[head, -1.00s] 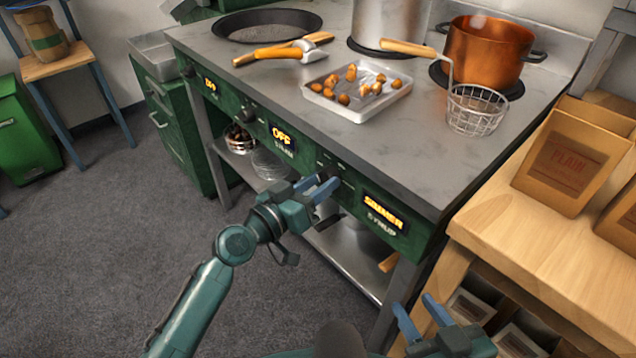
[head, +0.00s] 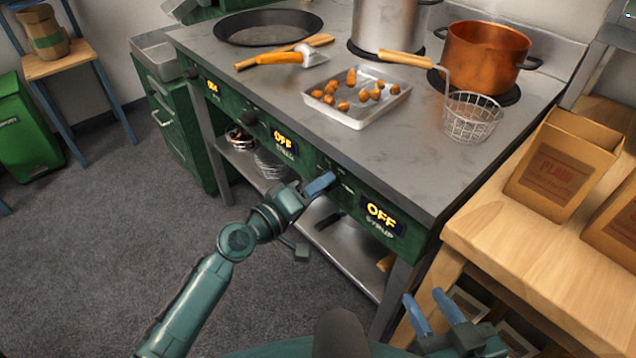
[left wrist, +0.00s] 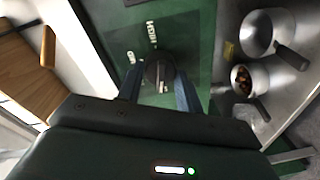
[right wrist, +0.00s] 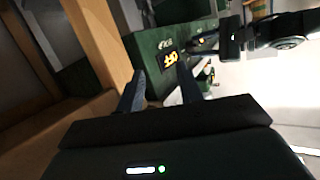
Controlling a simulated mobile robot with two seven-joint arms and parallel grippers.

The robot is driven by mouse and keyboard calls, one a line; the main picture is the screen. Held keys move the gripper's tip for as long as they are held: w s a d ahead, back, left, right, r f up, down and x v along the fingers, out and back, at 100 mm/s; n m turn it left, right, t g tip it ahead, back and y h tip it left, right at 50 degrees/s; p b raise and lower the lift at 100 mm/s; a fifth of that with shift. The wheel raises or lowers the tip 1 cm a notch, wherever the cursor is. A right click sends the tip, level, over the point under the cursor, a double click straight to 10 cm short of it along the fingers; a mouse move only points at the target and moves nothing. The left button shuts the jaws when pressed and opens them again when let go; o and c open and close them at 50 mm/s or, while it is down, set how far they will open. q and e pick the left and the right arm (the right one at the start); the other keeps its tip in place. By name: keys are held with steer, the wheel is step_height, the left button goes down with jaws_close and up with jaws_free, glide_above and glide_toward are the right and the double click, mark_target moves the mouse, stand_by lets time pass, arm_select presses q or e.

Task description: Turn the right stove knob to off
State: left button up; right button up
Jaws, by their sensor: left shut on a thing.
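The right stove knob, dark and round, shows in the left wrist view (left wrist: 158,72) between the two blue fingers of my left gripper (left wrist: 158,92). In the head view my left gripper (head: 322,184) is at the green front panel, shut on this knob, which it mostly hides. The lit display (head: 381,214) to the right of the knob reads OFF above the word SYRUP. My right gripper (head: 434,312) is open and empty, low at the front right near the wooden table.
The steel stove top (head: 300,110) holds a pan (head: 268,27), a tray (head: 357,118) of chestnuts, a copper pot (head: 484,55) and a wire basket (head: 472,118). A wooden table (head: 500,235) with paper bags (head: 563,165) stands at the right. The floor at the left is open.

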arm_select(q)
steer(key=n, duration=0.2)
steer(key=shift+n+p, duration=0.35)
steer(key=shift+n, duration=0.05)
arm_select(e)
steer(key=shift+a+f, duration=0.15)
steer(key=shift+a, duration=0.05)
arm_select(q)
steer(key=o, duration=1)
arm_select(e)
steer(key=shift+d, duration=0.1)
